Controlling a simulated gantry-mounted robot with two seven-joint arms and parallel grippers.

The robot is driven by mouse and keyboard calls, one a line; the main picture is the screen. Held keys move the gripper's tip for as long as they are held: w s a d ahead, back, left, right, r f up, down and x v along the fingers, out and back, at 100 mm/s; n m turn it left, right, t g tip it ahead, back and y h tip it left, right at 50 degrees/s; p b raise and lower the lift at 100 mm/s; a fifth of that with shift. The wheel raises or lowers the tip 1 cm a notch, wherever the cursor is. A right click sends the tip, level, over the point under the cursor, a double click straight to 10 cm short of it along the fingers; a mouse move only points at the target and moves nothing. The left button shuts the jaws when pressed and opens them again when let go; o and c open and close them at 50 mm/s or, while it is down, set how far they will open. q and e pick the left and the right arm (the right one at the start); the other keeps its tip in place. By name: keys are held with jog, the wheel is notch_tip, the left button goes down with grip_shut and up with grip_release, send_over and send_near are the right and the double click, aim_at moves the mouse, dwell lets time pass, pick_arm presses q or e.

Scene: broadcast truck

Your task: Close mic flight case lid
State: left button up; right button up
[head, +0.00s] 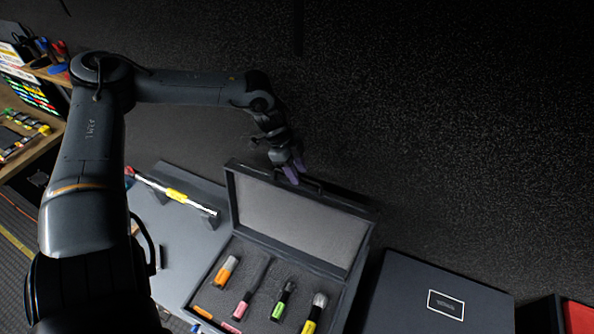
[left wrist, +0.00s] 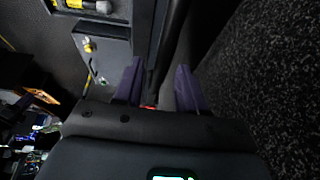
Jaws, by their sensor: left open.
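The mic flight case (head: 205,279) stands open in the head view, with several coloured microphones in its grey foam. Its lid (head: 300,222) is raised at the back, grey lining facing the front. My left gripper (head: 293,171) is at the lid's top edge, near the handle on its outer side. In the left wrist view the two purple fingers of my left gripper (left wrist: 160,88) are apart, with a dark edge of the case between or just beyond them. I cannot tell whether they touch the lid. My right gripper is not in view.
A closed dark case (head: 405,295) with a white-framed label stands to the right, and a red-topped box (head: 578,316) beyond it. A silver rod with a yellow band (head: 176,195) rests on holders to the left. Wooden shelves (head: 48,72) are at far left.

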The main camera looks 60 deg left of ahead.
pick_arm(q)
jog(key=shift+f, duration=0.1)
dwell(0.3)
grip_shut()
